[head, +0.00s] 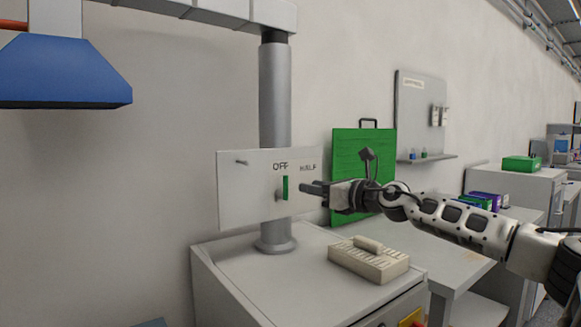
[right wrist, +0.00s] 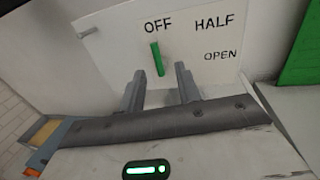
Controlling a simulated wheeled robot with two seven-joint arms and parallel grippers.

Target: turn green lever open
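The green lever (head: 285,188) stands upright on a white panel, below the word OFF. In the right wrist view, the lever (right wrist: 157,58) points up toward OFF, and HALF and OPEN are printed to its right. My right gripper (head: 306,188) is in front of the panel, just right of the lever in the head view. In the right wrist view, the right gripper (right wrist: 160,70) is open, with the lever's lower end showing between its fingertips. It does not appear closed on the lever; contact cannot be told. My left gripper is not in view.
The white panel (head: 240,205) is in front of a grey vertical pipe (head: 275,95) on a cabinet. A beige block with a handle (head: 368,262) lies on the cabinet top, below my right arm. A green board (head: 350,150) stands behind my right gripper.

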